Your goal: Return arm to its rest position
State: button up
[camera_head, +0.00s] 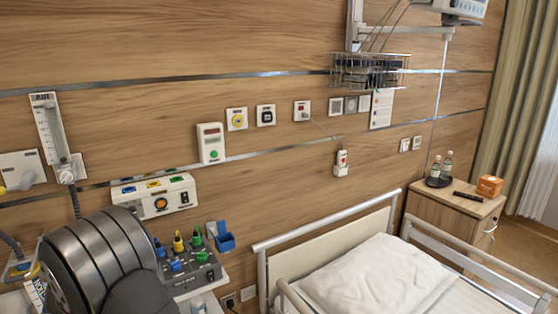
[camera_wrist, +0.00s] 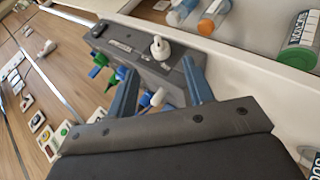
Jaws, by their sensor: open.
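My gripper (camera_wrist: 160,82) shows in the wrist view with its two blue-grey fingers apart and nothing visible between them. Its fingertips point toward a grey control box (camera_wrist: 128,42) with a white knob and blue and green knobs. I cannot tell whether the fingers touch the box. In the head view my dark ribbed arm fills the lower left, and my gripper cannot be made out there. The grey box (camera_head: 205,274) with yellow, green and blue knobs stands just right of my arm.
Bottles (camera_wrist: 212,16) and a green-capped container (camera_wrist: 302,40) lie right of the box in the wrist view. A wall flowmeter (camera_head: 50,130) and a white wall panel (camera_head: 153,196) are close to my arm. A bed with a pillow (camera_head: 368,278) and a bedside cabinet (camera_head: 450,212) stand right.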

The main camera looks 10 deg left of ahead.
jog(key=x, duration=0.6)
jog(key=v, duration=1.7)
jog(key=shift+m+g+y, duration=0.3)
jog(key=shift+g+y, duration=0.3)
jog(key=shift+g, duration=0.1)
jog(key=x, duration=0.5)
jog(key=w+d+r+x, duration=0.1)
jog(key=x, duration=0.5)
jog(key=w+d+r+x, duration=0.1)
jog(key=x, duration=0.5)
jog(key=shift+w+d+r+m+g+y, duration=0.1)
jog(key=shift+m+g+y, duration=0.05)
jog(key=shift+g+y, duration=0.35)
jog(key=shift+w+d+m+g+y, duration=0.1)
jog(key=shift+m+g+y, duration=0.05)
jog(key=shift+g+y, duration=0.3)
jog(key=shift+w+d+m+g+y, duration=0.1)
jog(key=shift+m+g+y, duration=0.05)
jog(key=shift+g+y, duration=0.45)
jog(key=shift+w+d+m+g+y, duration=0.1)
jog(key=shift+w+m+g+y, duration=0.05)
jog(key=shift+g+y, duration=0.35)
jog(key=shift+g, duration=0.25)
